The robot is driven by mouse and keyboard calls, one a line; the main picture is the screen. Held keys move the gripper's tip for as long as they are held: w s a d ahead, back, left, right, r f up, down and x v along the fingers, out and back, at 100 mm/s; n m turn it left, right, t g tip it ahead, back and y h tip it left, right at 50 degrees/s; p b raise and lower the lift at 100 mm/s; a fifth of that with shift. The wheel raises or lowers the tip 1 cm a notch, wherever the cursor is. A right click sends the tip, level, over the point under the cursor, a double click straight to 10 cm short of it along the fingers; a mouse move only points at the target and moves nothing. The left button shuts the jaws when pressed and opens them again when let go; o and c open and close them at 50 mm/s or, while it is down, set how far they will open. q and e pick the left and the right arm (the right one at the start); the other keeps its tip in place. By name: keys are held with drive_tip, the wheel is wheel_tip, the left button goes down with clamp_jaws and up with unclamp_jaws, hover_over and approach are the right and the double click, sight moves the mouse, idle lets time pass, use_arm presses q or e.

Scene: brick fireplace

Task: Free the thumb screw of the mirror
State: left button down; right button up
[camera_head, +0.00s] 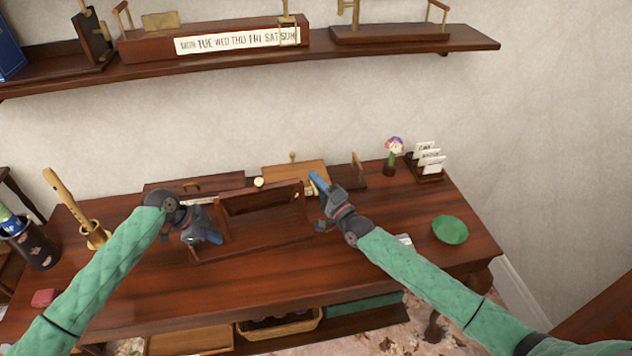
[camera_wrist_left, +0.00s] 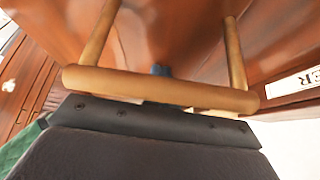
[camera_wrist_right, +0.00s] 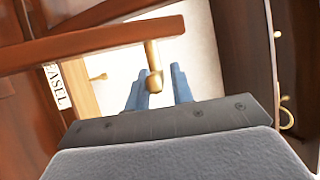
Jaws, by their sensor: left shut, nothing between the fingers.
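A dark wooden frame (camera_head: 265,240), which may be the mirror, leans on the desk between my grippers; its glass is not clear. My left gripper (camera_head: 213,237) is shut and empty at the frame's lower left. In the left wrist view a light wooden bar (camera_wrist_left: 160,88) crosses before its blue fingers (camera_wrist_left: 161,70) and hides most of them. My right gripper (camera_head: 317,181) is at the frame's right upper corner. In the right wrist view its blue fingers (camera_wrist_right: 160,88) are apart. A brass knob on a stem (camera_wrist_right: 154,80), perhaps the thumb screw, shows between them; contact cannot be told.
A tan wooden board (camera_head: 290,175) and a dark stand (camera_head: 375,178) are behind the frame. A flower vase (camera_head: 391,165), a card holder (camera_head: 427,170) and a green bowl (camera_head: 450,230) stand at right. A flute stand (camera_head: 94,236) is at left. The desk front is mostly clear.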

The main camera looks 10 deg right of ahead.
clamp_jaws()
drive_tip(key=shift+s+r+n+t+y, duration=0.1)
drive_tip(key=shift+s+n+t+y, duration=0.05)
drive_tip(key=shift+n+t+y, duration=0.8)
drive_tip(key=shift+y, duration=0.35)
drive_tip(key=shift+o, duration=1.5)
unclamp_jaws()
drive_tip(key=shift+r, duration=0.1)
wheel_tip(320, 180, up, 10)
